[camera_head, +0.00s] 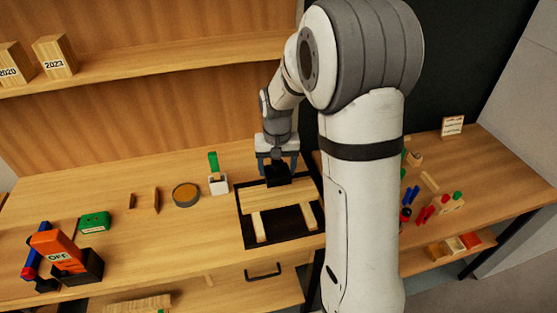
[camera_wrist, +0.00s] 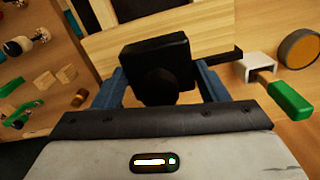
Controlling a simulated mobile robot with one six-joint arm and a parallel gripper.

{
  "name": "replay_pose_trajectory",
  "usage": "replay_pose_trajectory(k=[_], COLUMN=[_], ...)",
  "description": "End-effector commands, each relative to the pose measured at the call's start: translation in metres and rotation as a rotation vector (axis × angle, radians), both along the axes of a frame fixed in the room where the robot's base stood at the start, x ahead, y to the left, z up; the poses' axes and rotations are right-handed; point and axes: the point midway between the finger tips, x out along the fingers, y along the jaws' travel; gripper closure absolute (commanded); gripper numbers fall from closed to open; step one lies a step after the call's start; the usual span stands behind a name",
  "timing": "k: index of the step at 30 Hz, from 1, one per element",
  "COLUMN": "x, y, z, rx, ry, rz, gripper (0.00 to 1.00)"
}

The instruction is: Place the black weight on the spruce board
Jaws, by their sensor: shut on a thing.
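The black weight (camera_head: 278,178) is a dark block with a round knob, held between the fingers of my gripper (camera_head: 277,164). In the wrist view the weight (camera_wrist: 158,55) sits between the two blue-grey fingers of my gripper (camera_wrist: 160,82), the knob towards me. The pale spruce board (camera_head: 272,198) lies under and in front of the weight, on a black mat (camera_head: 248,238). Part of the board (camera_wrist: 118,38) shows behind the weight in the wrist view. I cannot tell whether the weight touches the board. The weight hides part of the board's far edge.
A white holder (camera_head: 218,186) with a green-handled tool and a round tin (camera_head: 186,195) stand left of the mat. A green box (camera_head: 94,222) and an orange OFF-marked device (camera_head: 66,252) are further left. Small parts crowd the bench at right, partly hidden by my arm.

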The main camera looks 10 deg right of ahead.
Motion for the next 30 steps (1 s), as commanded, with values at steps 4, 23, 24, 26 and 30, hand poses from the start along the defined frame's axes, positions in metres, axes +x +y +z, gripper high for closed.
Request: replay_pose_trajectory(k=[4,23,24,26,30], x=[0.001,0.001,0.001,0.001,0.0], y=[-0.001,-0.002,-0.002,-0.002,-0.002], z=[-0.011,-0.051,-0.051,-0.052,-0.054], rx=[0.0,0.0,0.0,0.0,0.0], ry=[-0.003,-0.004,-0.004,-0.004,-0.001], rz=[-0.002,-0.004,-0.004,-0.004,-0.005], gripper=[0.95,0.95,0.95,0.95,0.28])
